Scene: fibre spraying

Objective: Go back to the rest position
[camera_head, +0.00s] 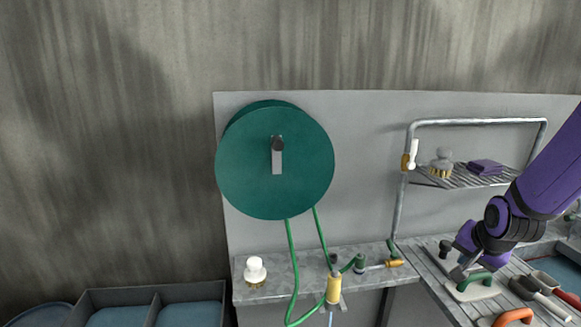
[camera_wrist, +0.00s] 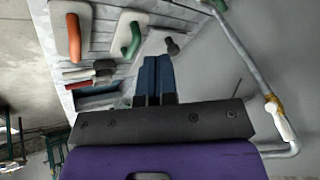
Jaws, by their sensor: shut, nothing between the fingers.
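My gripper (camera_wrist: 154,80) shows in the wrist view as two dark blue fingers side by side, shut with nothing between them. In the head view my purple arm comes in from the right, and my gripper (camera_head: 457,272) is low beside a trowel with a green handle (camera_head: 474,282). Whether it touches the trowel cannot be told. The same green-handled trowel (camera_wrist: 131,42) shows just left of the fingers in the wrist view. A trowel with an orange handle (camera_head: 513,317) lies nearer the front.
A green hose reel (camera_head: 275,160) hangs on the grey panel, its green hose trailing to a shelf (camera_head: 310,262). A metal rack (camera_head: 465,177) holds a brush (camera_head: 441,164) and purple sponge (camera_head: 485,167) left of my arm. Blue bins (camera_head: 150,307) stand lower left. The upper wall area is clear.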

